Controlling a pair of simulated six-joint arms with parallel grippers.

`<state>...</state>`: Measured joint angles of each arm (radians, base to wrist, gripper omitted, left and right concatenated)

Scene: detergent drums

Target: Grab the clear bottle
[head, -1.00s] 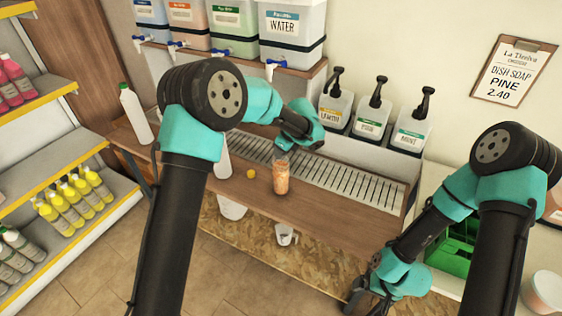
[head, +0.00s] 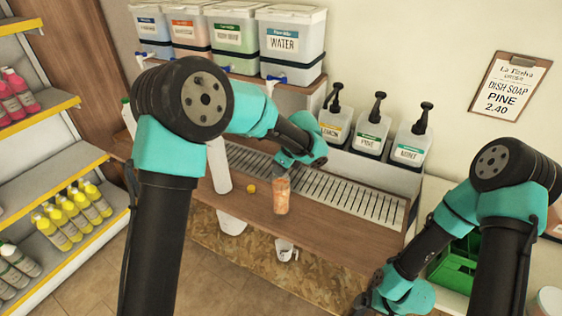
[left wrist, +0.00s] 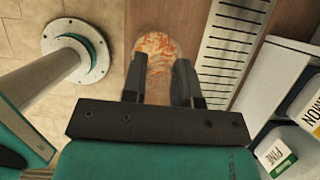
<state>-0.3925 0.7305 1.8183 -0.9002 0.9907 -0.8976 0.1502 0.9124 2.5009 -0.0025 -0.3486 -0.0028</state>
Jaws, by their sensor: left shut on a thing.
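The clear bottle (head: 281,199) has orange contents and stands on the wooden counter, in front of the drain grate. My left gripper (head: 284,178) reaches down to its upper part from above and is shut on it. In the left wrist view the bottle (left wrist: 157,48) is between the two dark fingers (left wrist: 160,90). The fingers hide part of its sides. My right arm runs down to the bottom edge of the head view, and its fingers are out of frame.
A yellow cap (head: 251,188) lies left of the bottle. A white bottle (head: 218,166) stands farther left. The slatted drain grate (head: 335,193) and pump bottles (head: 409,143) are behind. A white mug (head: 285,250) is below the counter's front edge.

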